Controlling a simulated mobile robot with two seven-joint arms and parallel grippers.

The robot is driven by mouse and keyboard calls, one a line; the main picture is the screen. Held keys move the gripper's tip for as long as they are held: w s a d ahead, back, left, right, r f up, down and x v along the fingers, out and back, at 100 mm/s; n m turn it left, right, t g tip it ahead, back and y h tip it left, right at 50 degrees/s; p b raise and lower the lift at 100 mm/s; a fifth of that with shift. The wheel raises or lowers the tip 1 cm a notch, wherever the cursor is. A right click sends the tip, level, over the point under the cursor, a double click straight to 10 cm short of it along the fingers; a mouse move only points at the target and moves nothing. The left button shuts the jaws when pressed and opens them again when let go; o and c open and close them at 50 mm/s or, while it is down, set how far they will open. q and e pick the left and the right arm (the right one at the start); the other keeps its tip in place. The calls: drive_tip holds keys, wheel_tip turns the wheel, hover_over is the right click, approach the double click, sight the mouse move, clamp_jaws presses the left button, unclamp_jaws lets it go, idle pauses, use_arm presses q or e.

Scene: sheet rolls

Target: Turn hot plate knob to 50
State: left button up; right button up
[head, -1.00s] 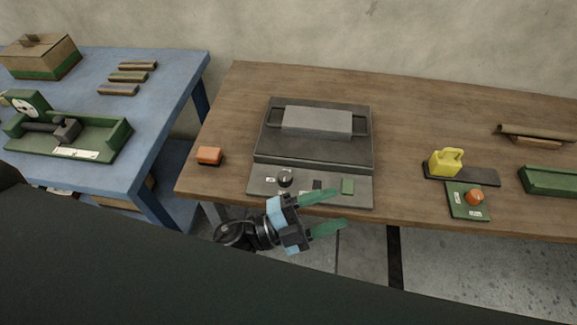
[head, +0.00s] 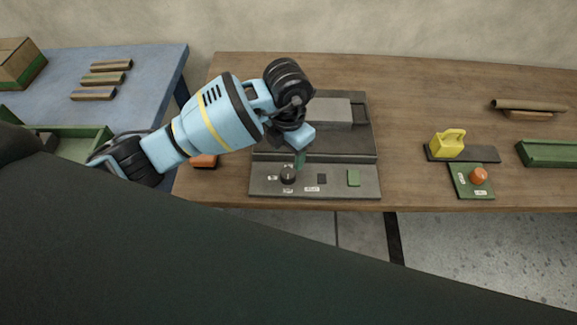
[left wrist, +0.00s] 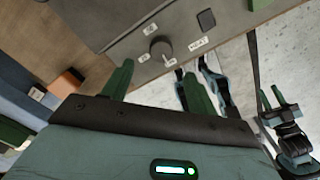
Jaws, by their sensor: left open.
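The hot plate (head: 265,180) is a dark grey unit near the table's front edge, with a light grey block (head: 334,112) on top. The knob also shows in the left wrist view (left wrist: 161,48). My left gripper (head: 300,160) is over the panel, just behind the knob. In the left wrist view its two green fingers (left wrist: 159,70) are apart, with the knob ahead between them and not gripped. My right gripper (left wrist: 272,99) seems to show at the right edge there.
The panel also has a dark square (head: 322,179) and a green square (head: 353,178). An orange block (head: 204,161) is left of the hot plate. A yellow weight-like object (head: 448,143) and an orange knob on a green plate (head: 463,190) are at right. The wood between is clear.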

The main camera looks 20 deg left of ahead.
sight(288, 172)
use_arm(q)
drive_tip(key=shift+d+f, duration=0.1)
drive_tip(key=shift+f, duration=0.1)
wheel_tip(288, 172, down, 6)
drive_tip(key=shift+s+r, duration=0.1)
drive_tip(key=shift+r, duration=0.05)
drive_tip(key=shift+f, duration=0.85)
drive_tip(key=c, duration=1)
